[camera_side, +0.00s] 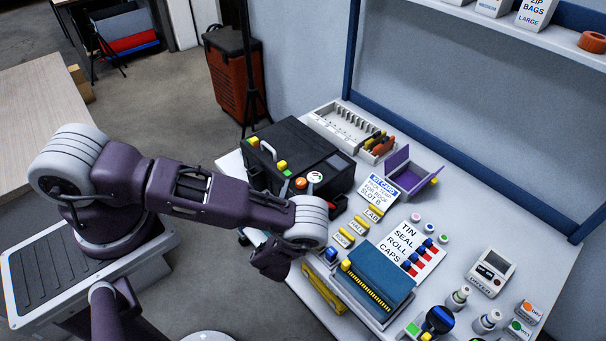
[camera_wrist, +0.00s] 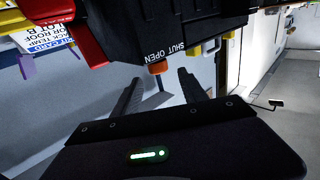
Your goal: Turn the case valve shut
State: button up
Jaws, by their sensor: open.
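The black case (camera_side: 300,145) stands on the bench, with a round gauge (camera_side: 315,177) and an orange knob (camera_side: 300,183) at its near edge. In the wrist view the case (camera_wrist: 200,18) hangs from the top of the picture. An orange knob (camera_wrist: 158,67), which seems to be the valve, sticks out beside the printed words SHUT and OPEN. My gripper (camera_wrist: 160,77) is open, with its fingers on either side of the orange knob's line; contact cannot be told. In the side view my gripper (camera_side: 272,262) is low beside the bench's left edge, its fingers mostly hidden.
Yellow parts (camera_wrist: 195,50) sit close to the orange knob on the case. A card marked SLOT B (camera_side: 378,190), a blue-topped block (camera_side: 375,272) and a purple open box (camera_side: 410,176) lie on the bench (camera_side: 455,215) to the right.

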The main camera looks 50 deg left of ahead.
aim_at(303, 174)
jog(key=shift+w+a+f, duration=0.1)
jog(key=shift+f, duration=0.35)
jog(key=x, duration=0.7)
grip_shut()
